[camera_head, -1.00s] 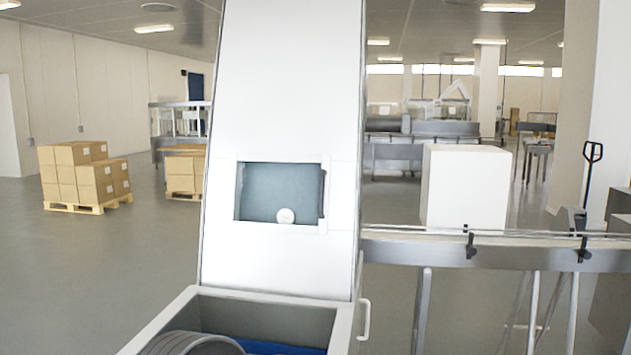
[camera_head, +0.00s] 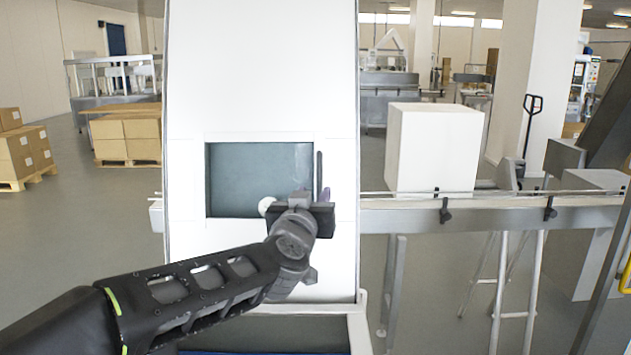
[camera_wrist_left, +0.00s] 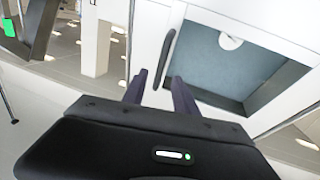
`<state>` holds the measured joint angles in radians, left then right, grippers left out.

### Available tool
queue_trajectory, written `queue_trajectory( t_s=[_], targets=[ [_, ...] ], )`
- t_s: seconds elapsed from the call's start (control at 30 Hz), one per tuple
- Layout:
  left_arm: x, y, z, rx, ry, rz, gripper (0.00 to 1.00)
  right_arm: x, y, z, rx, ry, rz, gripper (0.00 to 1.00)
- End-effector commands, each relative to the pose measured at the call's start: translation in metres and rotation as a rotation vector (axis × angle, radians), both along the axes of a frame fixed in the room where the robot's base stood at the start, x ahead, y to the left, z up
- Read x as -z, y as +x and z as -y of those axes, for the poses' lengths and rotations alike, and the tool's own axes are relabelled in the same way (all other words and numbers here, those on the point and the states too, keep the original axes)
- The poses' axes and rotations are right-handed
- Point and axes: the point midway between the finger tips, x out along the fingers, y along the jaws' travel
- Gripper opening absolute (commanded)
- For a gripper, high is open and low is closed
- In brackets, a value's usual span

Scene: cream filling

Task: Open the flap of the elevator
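The elevator (camera_head: 262,90) is a tall white housing in the middle of the head view. Its flap (camera_head: 250,170) is a grey-blue window in a white frame and looks closed; it also shows in the left wrist view (camera_wrist_left: 215,70). A dark upright handle (camera_head: 319,168) sits at the flap's right edge. In the left wrist view the handle (camera_wrist_left: 168,52) lies just ahead of my fingers. My left gripper (camera_head: 300,197) is open in front of the flap's lower right corner, its fingers (camera_wrist_left: 159,80) apart around the handle's near end. Contact cannot be told. My right gripper is out of view.
A white round piece (camera_head: 267,205) shows at the window's lower edge. The elevator's hopper (camera_head: 362,325) is below my left arm. A conveyor (camera_head: 410,215) with a white box (camera_head: 432,148) runs off to the right. Stacked cartons (camera_head: 18,150) stand at the far left.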

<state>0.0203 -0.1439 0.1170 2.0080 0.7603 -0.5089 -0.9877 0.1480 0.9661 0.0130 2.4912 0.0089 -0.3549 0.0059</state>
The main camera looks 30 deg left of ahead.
Motion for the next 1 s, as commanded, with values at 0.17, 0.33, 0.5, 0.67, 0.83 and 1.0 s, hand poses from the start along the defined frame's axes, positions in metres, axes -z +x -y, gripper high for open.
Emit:
queue_trajectory(
  t_s=[0.17, 0.33, 0.5, 0.67, 0.83, 1.0],
  targets=[
    [0.0, 0.009, -0.003, -0.001, -0.001, -0.002, 0.34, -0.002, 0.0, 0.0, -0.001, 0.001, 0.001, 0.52],
    [0.0, 0.032, -0.008, -0.001, -0.001, -0.003, 0.34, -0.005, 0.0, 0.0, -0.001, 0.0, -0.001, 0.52],
    [0.0, 0.057, -0.016, -0.001, -0.002, -0.003, 0.34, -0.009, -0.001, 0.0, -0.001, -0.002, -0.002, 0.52],
    [0.0, 0.072, -0.02, -0.001, -0.001, -0.002, 0.34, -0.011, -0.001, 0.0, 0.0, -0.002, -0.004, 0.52],
    [0.001, 0.076, -0.021, 0.0, -0.001, -0.001, 0.34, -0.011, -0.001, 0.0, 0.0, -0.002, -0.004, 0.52],
    [0.001, 0.076, -0.021, 0.0, 0.0, -0.001, 0.33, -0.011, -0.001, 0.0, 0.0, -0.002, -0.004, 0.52]
  ],
)
